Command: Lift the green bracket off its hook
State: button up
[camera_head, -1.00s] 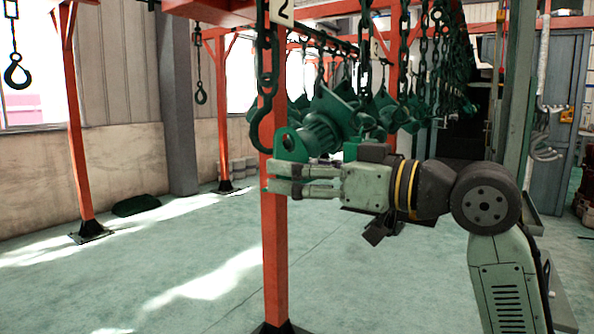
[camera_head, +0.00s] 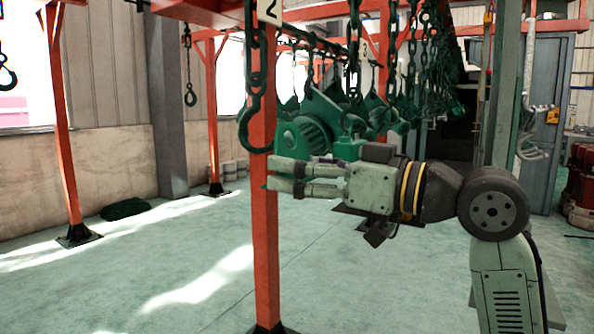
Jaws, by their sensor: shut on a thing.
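The green bracket (camera_head: 288,138) shows in the head view as a plate with a rounded top, just right of a dark hook (camera_head: 246,138). The hook hangs on a chain in front of the orange post marked 2. I cannot tell whether the bracket touches the hook. My gripper (camera_head: 286,178) reaches in from the right, level, with its fingers at the bracket's lower end. It is shut on the bracket. The fingers hide the bracket's lower edge.
A green motor-like part (camera_head: 325,118) hangs right behind the bracket. Several chains (camera_head: 415,60) and green parts hang farther back. The orange post (camera_head: 264,240) stands behind my fingertips.

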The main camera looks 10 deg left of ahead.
jog(key=shift+r, duration=0.1)
jog(key=f+b+v, duration=0.1)
jog(key=v, duration=1)
jog(key=shift+f, duration=0.25)
